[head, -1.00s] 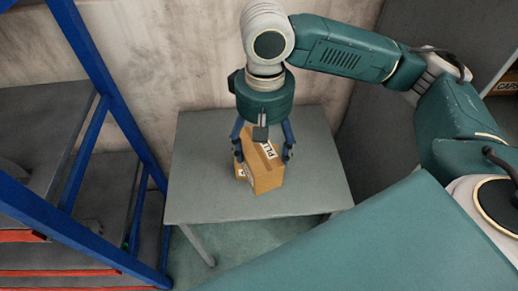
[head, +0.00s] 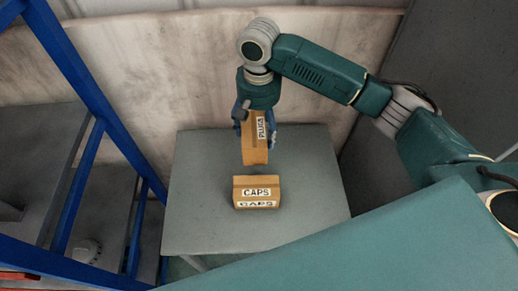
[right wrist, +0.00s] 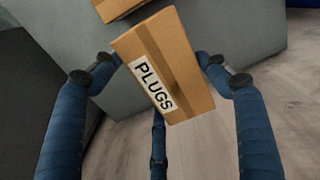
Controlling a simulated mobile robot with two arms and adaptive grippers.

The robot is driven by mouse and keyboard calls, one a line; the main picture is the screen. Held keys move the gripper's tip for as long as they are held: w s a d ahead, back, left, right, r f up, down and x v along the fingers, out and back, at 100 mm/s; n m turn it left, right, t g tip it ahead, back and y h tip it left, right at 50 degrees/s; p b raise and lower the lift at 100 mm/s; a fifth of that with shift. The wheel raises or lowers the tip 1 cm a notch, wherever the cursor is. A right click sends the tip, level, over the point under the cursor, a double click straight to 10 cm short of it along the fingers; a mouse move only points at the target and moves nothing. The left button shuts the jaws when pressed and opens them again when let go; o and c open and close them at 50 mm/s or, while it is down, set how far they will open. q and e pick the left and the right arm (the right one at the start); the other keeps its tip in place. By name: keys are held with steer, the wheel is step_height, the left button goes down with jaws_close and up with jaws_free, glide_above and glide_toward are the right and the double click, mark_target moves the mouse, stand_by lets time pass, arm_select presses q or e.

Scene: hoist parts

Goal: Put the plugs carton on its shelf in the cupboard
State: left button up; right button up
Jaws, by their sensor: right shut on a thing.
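The plugs carton (head: 254,150) is a brown box with a white PLUGS label. My right gripper (head: 256,128) is shut on it and holds it upright above the back part of the grey table (head: 200,200). In the right wrist view the plugs carton (right wrist: 172,70) sits tilted between the fingers of the right gripper (right wrist: 155,72), its label facing the camera. The cupboard and its shelf for the carton cannot be made out. My left gripper is not in view.
A second carton marked CAPS (head: 257,192) lies on the table in front of the held carton. A blue-framed rack (head: 85,70) with grey shelves stands at the left. A stained wall (head: 150,75) is behind the table. The table's sides are clear.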

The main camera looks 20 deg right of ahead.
step_height(320, 180, down, 4)
steer(key=shift+d+f, duration=0.1)
steer(key=shift+d, duration=0.05)
steer(key=shift+w+f, duration=0.1)
steer(key=shift+f, duration=0.95)
step_height(320, 180, down, 4)
steer(key=shift+r, duration=0.25)
steer(key=shift+f, duration=0.15)
arm_select(q)
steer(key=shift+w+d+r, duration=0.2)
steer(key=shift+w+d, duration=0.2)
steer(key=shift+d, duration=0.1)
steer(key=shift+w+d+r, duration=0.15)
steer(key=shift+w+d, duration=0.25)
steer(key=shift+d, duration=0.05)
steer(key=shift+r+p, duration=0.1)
steer(key=shift+p, duration=0.2)
arm_select(e)
steer(key=shift+f, duration=0.1)
steer(key=o, duration=1.6)
